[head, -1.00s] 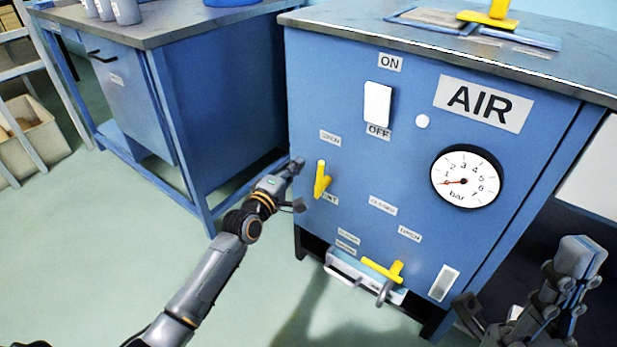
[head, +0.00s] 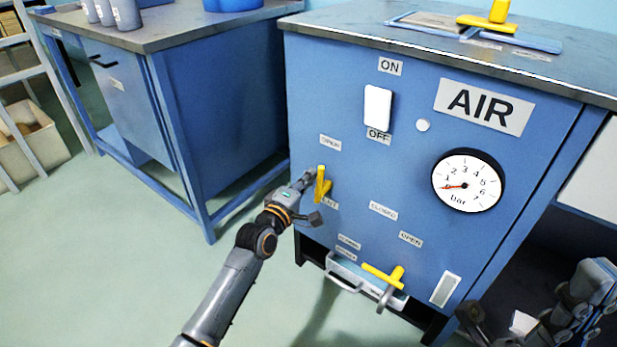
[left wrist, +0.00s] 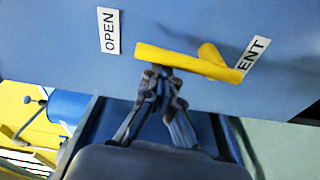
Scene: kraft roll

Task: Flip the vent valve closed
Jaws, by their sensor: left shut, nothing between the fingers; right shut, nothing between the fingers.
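The yellow vent valve handle (head: 321,184) is on the left part of the blue AIR cabinet's front, standing roughly upright below an OPEN label (head: 330,143). In the left wrist view the handle (left wrist: 185,61) lies across the picture between the OPEN label and the partly covered VENT label (left wrist: 252,58). My left gripper (head: 307,178) is shut and empty, its fingertips at the left side of the handle. In the left wrist view its tips (left wrist: 160,72) meet the handle's edge; contact is not certain. My right gripper (head: 515,327) is shut at the lower right, far from the valve.
A second yellow handle (head: 384,274) sits lower on the cabinet, near another OPEN label and a grey pull bar. A CLOSED label (head: 383,211), a white switch (head: 377,108) and a gauge (head: 467,181) are on the panel. A blue bench (head: 205,110) stands at the left.

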